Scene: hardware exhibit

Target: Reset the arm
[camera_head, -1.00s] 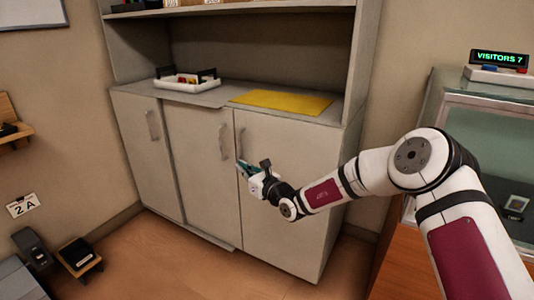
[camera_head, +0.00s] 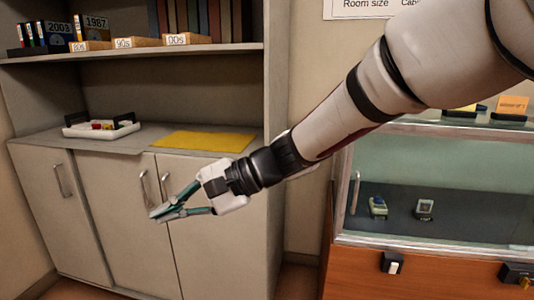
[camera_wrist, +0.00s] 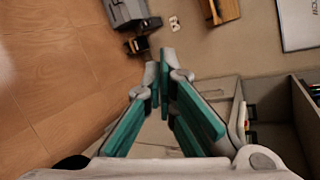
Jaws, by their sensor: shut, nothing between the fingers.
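My arm reaches in from the upper right in the head view. My gripper (camera_head: 158,213) is in front of the grey cabinet (camera_head: 220,245), near the handles of its doors. Its green-sided fingers are shut and hold nothing. In the wrist view the fingertips (camera_wrist: 159,62) come together above the middle of the picture. The view does not show the gripper touching the cabinet.
A white tray (camera_head: 75,131) with small items and a yellow mat (camera_head: 203,141) lie on the cabinet top. A glass display case (camera_head: 450,165) is at right. Wooden floor (camera_wrist: 45,75) shows in the wrist view.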

